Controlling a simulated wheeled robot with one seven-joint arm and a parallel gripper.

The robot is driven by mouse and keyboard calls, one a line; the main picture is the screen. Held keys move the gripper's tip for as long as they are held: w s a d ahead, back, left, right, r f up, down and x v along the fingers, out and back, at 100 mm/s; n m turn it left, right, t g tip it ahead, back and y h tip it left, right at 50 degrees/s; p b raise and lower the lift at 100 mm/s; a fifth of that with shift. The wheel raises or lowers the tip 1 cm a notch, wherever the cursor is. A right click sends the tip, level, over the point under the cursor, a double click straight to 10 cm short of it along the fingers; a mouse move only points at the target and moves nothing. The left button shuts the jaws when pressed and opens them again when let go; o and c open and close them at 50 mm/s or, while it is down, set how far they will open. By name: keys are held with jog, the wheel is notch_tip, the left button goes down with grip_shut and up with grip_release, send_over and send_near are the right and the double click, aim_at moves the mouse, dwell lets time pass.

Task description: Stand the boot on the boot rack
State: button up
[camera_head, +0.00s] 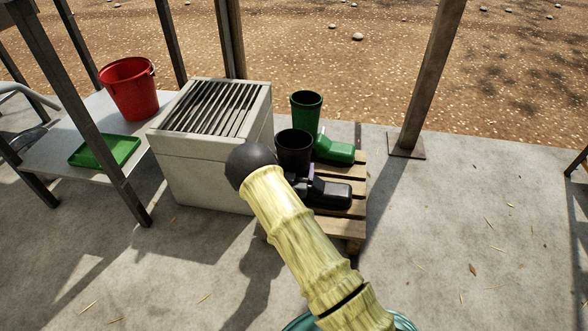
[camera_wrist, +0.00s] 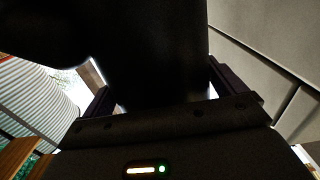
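A black boot (camera_head: 294,147) is upright at the slatted wooden rack (camera_head: 352,172), its toe pointing right. My gripper (camera_head: 300,188) is low at the boot's shaft, mostly hidden behind my arm in the head view. In the wrist view the boot's dark surface (camera_wrist: 155,60) fills the space between the two fingers of my gripper (camera_wrist: 160,90), which appear to press on both its sides. Whether the sole rests fully on the slats is hidden. A green boot (camera_head: 306,108) stands upright on the rack just behind the black one.
A pale block with a barred top (camera_head: 196,160) stands close left of the rack. A bench (camera_head: 55,155) at left bears a red bucket (camera_head: 130,88) and a green tray (camera_head: 105,151). A wooden post (camera_head: 428,75) rises at right. The concrete floor right of the rack is clear.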

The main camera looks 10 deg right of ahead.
jog(key=shift+s+r, duration=0.1)
jog(key=shift+s+a+p, duration=0.1)
jog(key=shift+s+p, duration=0.15)
jog(key=shift+p, duration=0.2)
jog(key=p+v, duration=0.6)
jog(key=v, duration=0.5)
jog(key=shift+s, duration=0.15)
jog(key=w+r+g, duration=0.1)
jog(key=r, duration=0.1)
jog(key=w+d+r+m+g+y, duration=0.1)
jog(key=r+g, duration=0.1)
jog(key=w+r+g, duration=0.1)
jog(key=shift+d+r+g+y, duration=0.3)
jog(key=shift+r+g, duration=0.1)
jog(key=s+d+r+n+g+y, duration=0.1)
jog(key=s+d+r+g, duration=0.1)
jog(key=s+r, duration=0.4)
jog(key=s+d+r+n+g+y, duration=0.1)
jog(key=s+r+g, duration=0.3)
jog(key=s, duration=0.6)
jog(key=s+d+r+n+g+y, duration=0.2)
jog(key=s+d+r+g, duration=0.1)
jog(key=s+r, duration=0.5)
jog(key=shift+s+d+n+g, duration=0.3)
jog(key=shift+d+g, duration=0.05)
jog(key=shift+g, duration=0.05)
